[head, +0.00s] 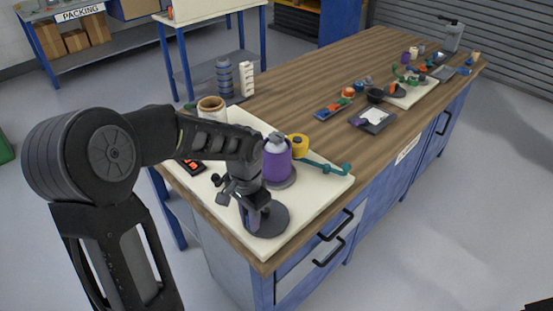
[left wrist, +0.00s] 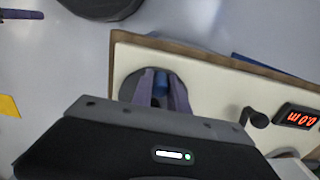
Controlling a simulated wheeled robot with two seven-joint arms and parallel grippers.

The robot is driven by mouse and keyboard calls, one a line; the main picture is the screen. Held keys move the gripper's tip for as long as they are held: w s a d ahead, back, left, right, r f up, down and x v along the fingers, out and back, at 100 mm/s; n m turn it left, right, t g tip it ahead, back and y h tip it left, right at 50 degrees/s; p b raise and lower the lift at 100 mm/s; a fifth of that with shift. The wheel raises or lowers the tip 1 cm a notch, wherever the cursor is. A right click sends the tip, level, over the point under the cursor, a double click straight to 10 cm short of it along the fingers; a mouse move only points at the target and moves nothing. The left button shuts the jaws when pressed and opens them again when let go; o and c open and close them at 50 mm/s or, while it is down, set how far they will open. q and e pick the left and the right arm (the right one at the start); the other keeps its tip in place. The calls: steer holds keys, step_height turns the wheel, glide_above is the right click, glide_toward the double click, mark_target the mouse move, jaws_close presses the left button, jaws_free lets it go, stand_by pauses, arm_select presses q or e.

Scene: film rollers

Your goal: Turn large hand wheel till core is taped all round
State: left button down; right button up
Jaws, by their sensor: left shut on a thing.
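The large hand wheel is a dark disc (head: 273,222) lying flat at the near corner of the cream board (head: 318,196). It also shows in the left wrist view (left wrist: 129,91). My left gripper (head: 254,216) is over the wheel, its fingers pointing down and shut on the wheel's blue handle (left wrist: 160,84). A purple roll (head: 277,164) with a pale top stands upright just behind the wheel. A pale brown core (head: 211,105) stands farther back, partly behind my arm. I cannot tell whether either bears tape. My right gripper does not show.
A yellow roll (head: 299,145) and a teal arm (head: 330,167) are beside the purple roll. A red-digit display (left wrist: 298,117) and a small black knob (left wrist: 254,117) are on the board. Grey stacked rings (head: 224,77) stand behind. Bare wooden tabletop (head: 300,75) lies beyond.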

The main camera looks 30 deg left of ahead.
mark_target(275, 229)
arm_select(q)
steer(key=shift+d, duration=0.15)
steer(key=shift+d, duration=1.1)
steer(key=shift+w+d, duration=0.2)
steer(key=shift+d, duration=0.3)
steer(key=shift+w+d, duration=0.15)
steer(key=shift+d, duration=0.3)
steer(key=shift+w+d, duration=0.1)
steer(key=shift+w+d, duration=0.65)
steer(key=shift+w, duration=0.05)
steer(key=shift+r, duration=0.1)
steer(key=c, duration=2.2)
jaws_free()
steer(key=shift+w, duration=0.1)
